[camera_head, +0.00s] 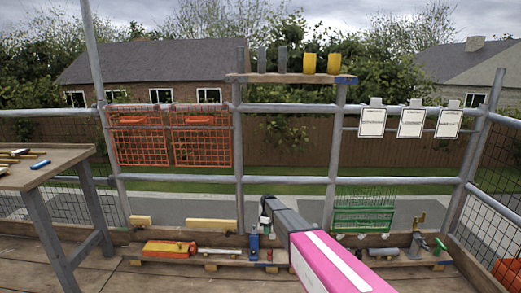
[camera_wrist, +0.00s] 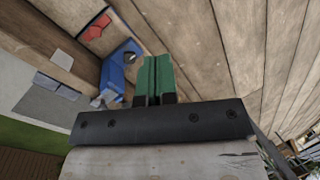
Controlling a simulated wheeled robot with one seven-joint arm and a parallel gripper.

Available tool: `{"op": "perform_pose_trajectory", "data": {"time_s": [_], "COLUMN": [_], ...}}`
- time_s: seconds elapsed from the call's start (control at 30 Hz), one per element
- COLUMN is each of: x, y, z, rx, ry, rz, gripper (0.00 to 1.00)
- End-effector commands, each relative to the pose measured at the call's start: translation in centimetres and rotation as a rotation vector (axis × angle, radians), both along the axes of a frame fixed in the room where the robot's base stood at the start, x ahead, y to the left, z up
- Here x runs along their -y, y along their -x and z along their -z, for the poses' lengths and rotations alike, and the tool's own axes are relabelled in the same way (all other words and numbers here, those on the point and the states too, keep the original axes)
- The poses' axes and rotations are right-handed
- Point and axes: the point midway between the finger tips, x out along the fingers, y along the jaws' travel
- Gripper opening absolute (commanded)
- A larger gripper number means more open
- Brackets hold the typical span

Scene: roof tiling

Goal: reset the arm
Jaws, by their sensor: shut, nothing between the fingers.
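My gripper (camera_wrist: 157,78) shows in the wrist view as two green fingers on a dark bar. The fingers are together with nothing between them. In the head view my pink and dark grey arm reaches from the lower right toward the middle, its far end above the plank shelf along the railing. The fingers are hard to make out there. In the wrist view, a blue tool (camera_wrist: 118,75) lies to the left of the fingers, with a red piece (camera_wrist: 96,27) beyond it.
A wooden workbench (camera_head: 45,172) stands at left. Orange mesh baskets (camera_head: 168,140) and white cards (camera_head: 411,122) hang on the scaffold rails. A green crate (camera_head: 362,217) is right of my arm. An orange tool (camera_head: 168,248) lies on the shelf at left. Yellow cups (camera_head: 310,63) stand on the upper shelf.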

Motion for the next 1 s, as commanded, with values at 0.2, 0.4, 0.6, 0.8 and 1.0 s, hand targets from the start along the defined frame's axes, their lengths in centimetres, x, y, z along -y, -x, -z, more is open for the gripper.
{"op": "perform_pose_trajectory", "data": {"time_s": [0.2,0.4,0.6,0.8,1.0], "x": [5.4,9.5,12.9,14.8,15.3], "y": [10.8,20.1,29.3,35.4,36.9], "z": [-5.6,-10.1,-14.5,-17.2,-18.0], "rx": [0.067,0.132,0.191,0.23,0.243], "ry": [0.068,0.124,0.16,0.177,0.181], "rz": [0.286,0.58,0.869,1.078,1.154], "gripper": [0.0,0.0,0.0,0.0,0.0]}}
